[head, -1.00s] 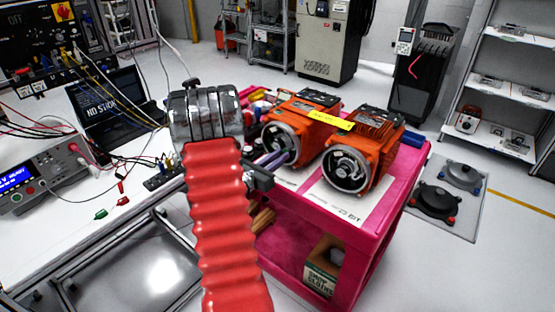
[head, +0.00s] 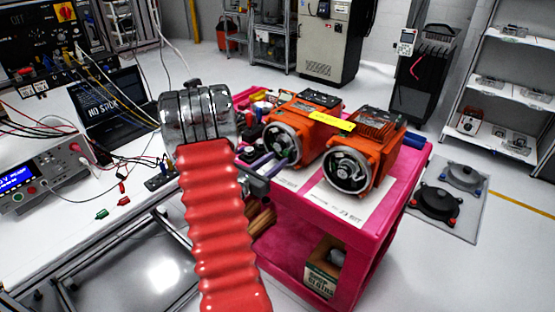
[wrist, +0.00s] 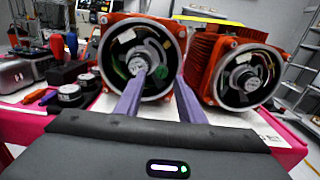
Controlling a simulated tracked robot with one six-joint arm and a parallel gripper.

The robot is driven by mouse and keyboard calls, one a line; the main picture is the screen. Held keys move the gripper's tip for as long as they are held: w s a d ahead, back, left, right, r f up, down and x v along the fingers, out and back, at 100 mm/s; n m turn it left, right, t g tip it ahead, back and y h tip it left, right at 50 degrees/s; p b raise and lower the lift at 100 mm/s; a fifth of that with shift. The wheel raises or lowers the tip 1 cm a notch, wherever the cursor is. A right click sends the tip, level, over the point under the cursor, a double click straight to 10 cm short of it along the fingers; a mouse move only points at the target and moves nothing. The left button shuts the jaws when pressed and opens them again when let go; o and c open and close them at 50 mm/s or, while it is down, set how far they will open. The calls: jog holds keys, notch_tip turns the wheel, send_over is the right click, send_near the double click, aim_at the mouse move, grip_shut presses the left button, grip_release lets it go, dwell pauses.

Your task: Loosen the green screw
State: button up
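Two orange motors stand side by side, the left one (head: 308,112) and the right one (head: 366,150). Their round open ends face me. In the wrist view, the left motor's open end (wrist: 118,45) and the right motor's open end (wrist: 238,95) show metal rings, dark hubs and small green parts. I cannot tell for sure which green spot is the green screw. My gripper (wrist: 161,74) is open and empty, its two purple fingers apart and pointing at the left motor's lower part. In the head view, my gripper (head: 272,163) is beside that motor's open end, partly behind my arm.
The motors stand on a pink cart (head: 395,205) with a paper sheet (head: 345,207) in front of them. Tools and dark knobs (wrist: 70,92) lie left of the left motor. A workbench with a power supply (head: 45,172) is at left.

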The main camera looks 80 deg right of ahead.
jog(key=v, duration=1.1)
jog(key=shift+w, duration=0.2)
jog(key=shift+a, duration=0.1)
